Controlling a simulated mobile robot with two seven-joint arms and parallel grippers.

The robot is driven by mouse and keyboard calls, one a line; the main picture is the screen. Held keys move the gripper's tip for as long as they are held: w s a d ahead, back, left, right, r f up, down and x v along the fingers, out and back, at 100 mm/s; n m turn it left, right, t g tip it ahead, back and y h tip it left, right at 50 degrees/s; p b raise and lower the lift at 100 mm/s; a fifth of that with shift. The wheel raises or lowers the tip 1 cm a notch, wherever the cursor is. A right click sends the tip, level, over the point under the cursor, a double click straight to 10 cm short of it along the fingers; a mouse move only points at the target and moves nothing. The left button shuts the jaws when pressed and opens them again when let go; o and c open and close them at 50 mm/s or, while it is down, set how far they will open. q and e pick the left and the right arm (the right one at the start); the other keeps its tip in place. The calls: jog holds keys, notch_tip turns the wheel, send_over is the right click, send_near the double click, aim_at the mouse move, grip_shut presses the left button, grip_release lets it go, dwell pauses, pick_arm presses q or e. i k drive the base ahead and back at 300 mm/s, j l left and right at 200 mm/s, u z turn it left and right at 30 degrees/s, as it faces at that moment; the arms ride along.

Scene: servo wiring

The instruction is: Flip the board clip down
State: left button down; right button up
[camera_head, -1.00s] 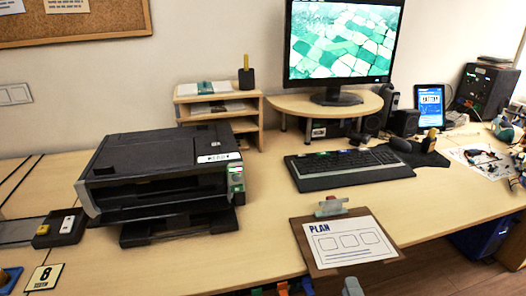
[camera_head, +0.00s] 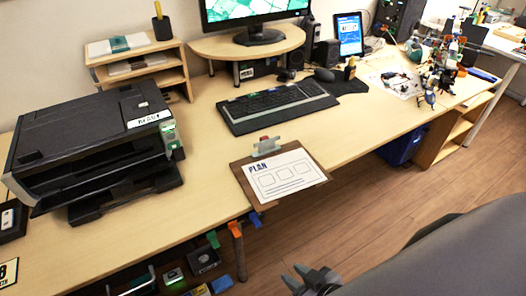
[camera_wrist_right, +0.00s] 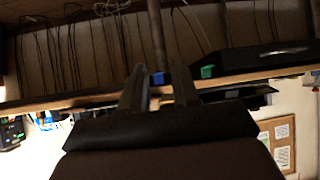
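The clipboard (camera_head: 236,171) lies near the front edge of the desk, with a white PLAN sheet (camera_head: 285,175) on it. Its grey board clip (camera_head: 267,146), with a reddish part, sits at the board's far edge and seems to stand up from it. My right gripper (camera_head: 302,280) is at the bottom of the head view, in front of the desk and apart from the clipboard. In the right wrist view its two fingers (camera_wrist_right: 158,85) are apart with nothing between them. The clipboard cannot be made out in that view. My left gripper is not in view.
The keyboard (camera_head: 277,106) lies behind the clipboard. The printer (camera_head: 90,140) stands to the left. Bare desk lies left and right of the clipboard.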

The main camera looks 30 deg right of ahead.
aim_at(265, 144)
jog(key=l+u, duration=0.2)
jog(key=u, duration=0.2)
jog(key=l+u, duration=0.2)
jog(key=u, duration=0.15)
jog(key=k+l+u, duration=0.2)
jog(key=l, duration=0.2)
jog(key=l+u, duration=0.15)
jog(key=l, duration=0.2)
jog(key=k+l, duration=0.15)
jog(key=l, duration=0.25)
jog(key=k+l, duration=0.1)
jog(key=l, duration=0.25)
jog(key=k+l+u, duration=0.1)
jog(key=l, duration=0.3)
jog(key=k+l, duration=0.2)
jog(key=l, duration=0.15)
jog(key=k+l+u, duration=0.1)
jog(key=l, duration=0.25)
jog(key=k, duration=0.05)
